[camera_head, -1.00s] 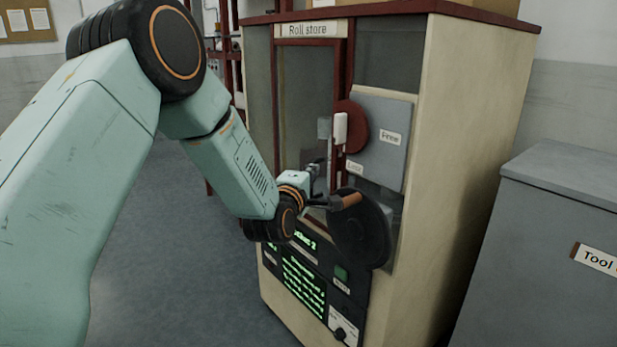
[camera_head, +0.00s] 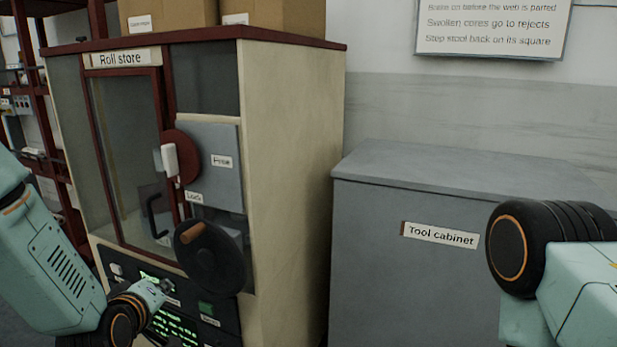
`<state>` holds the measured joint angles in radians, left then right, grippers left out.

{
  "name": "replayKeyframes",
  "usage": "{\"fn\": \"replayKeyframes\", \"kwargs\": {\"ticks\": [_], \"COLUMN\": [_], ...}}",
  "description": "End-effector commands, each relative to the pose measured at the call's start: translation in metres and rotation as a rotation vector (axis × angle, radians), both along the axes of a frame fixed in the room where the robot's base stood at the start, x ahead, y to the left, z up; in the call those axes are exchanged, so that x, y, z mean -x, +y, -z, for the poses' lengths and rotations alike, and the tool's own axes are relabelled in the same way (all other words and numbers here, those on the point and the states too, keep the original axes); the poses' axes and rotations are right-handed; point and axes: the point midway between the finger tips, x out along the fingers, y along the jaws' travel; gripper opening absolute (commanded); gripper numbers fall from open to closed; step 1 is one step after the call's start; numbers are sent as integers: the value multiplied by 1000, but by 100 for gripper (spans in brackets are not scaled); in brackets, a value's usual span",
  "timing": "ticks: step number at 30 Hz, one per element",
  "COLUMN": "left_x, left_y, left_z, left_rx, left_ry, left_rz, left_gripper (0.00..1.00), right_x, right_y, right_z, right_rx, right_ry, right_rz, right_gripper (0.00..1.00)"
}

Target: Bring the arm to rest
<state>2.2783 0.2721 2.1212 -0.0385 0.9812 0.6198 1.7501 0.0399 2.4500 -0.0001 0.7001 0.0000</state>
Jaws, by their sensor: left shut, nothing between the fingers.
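My left arm comes in at the lower left. Its gripper (camera_head: 165,285) is small and dark against the control panel of the Roll store cabinet, below and left of the black wheel (camera_head: 212,262). It is shut with nothing in it, apart from the wheel's orange handle (camera_head: 193,233). The fingertips are hard to make out. My right arm shows only as a joint and link at the right edge, and its gripper is out of view.
The Roll store cabinet (camera_head: 290,130) has a glass door, a red disc with a white handle (camera_head: 170,160) and boxes (camera_head: 276,15) on top. A grey tool cabinet (camera_head: 400,290) stands to its right. A notice (camera_head: 490,22) hangs on the wall.

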Motion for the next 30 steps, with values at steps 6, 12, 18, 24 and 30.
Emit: {"fn": "replayKeyframes", "kwargs": {"ticks": [6, 12, 18, 24, 30], "left_x": [98, 208, 322, 384, 392], "left_y": [-32, -51, -62, -65, -65], "left_z": [106, 175, 215, 232, 235], "left_rx": [-262, -391, -407, -389, -383], "left_ry": [381, 689, 952, 1081, 1098], "left_rz": [263, 515, 699, 764, 768], "left_gripper": [0, 0, 0, 0, 0], "right_x": [0, 0, 0, 0, 0], "right_y": [0, 0, 0, 0, 0], "right_z": [0, 0, 0, 0, 0], "right_rx": [0, 0, 0, 0, 0], "right_ry": [0, 0, 0, 0, 0], "right_rz": [0, 0, 0, 0, 0], "right_gripper": [53, 53, 53, 53, 53]}}
